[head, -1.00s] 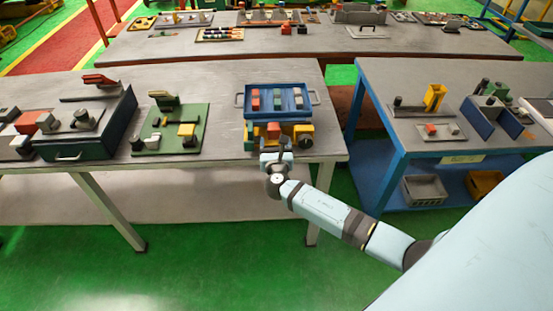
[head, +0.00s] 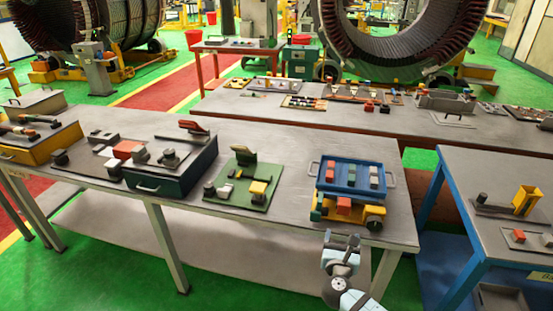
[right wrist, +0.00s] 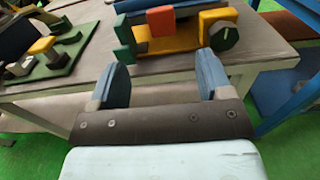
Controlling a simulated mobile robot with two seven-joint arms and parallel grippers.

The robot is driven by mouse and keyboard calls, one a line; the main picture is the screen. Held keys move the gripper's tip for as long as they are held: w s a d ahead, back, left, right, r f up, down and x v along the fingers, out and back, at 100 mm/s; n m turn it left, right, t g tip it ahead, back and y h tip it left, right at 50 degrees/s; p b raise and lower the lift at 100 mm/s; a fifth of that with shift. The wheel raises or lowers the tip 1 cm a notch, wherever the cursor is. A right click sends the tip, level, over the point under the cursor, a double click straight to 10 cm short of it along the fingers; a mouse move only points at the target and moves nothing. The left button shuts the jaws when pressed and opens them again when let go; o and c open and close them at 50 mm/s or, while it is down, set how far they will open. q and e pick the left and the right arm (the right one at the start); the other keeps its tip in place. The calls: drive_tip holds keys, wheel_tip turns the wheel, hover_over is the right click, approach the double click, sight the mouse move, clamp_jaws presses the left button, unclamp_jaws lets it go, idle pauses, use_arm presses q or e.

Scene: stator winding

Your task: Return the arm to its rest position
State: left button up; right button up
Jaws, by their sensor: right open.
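My right gripper (head: 342,242) is in front of and below the front edge of the near table, at the lower right of the head view. In the right wrist view its two blue fingers (right wrist: 164,82) stand wide apart with nothing between them. The nearest objects are a yellow fixture with coloured blocks (head: 347,212) and the blue tray (head: 327,186) just behind it, both on the table beyond the fingers. The fingers look apart from them. My left gripper does not show in either view.
The near table (head: 283,214) also carries a green board (head: 228,196) and a dark green box (head: 172,182). A blue-framed table (head: 468,250) stands at the right. Green floor (head: 235,270) in front of the near table is open. Large stator rings stand at the back.

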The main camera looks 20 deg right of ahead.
drive_tip(key=s+a+f+m+g+y+p, duration=0.1)
drive_tip(key=s+a+f+m+g+y, duration=0.3)
drive_tip(key=s+a+f+m+y, duration=0.55)
drive_tip(key=s+a+m+y, duration=0.1)
drive_tip(key=s+a+m, duration=0.2)
drive_tip(key=s+m, duration=0.4)
drive_tip(key=s+a+m+y, duration=0.2)
drive_tip(key=s+m, duration=0.6)
drive_tip(key=m, duration=0.2)
drive_tip(key=shift+a+r+p, duration=0.35)
drive_tip(key=shift+a+r, duration=0.05)
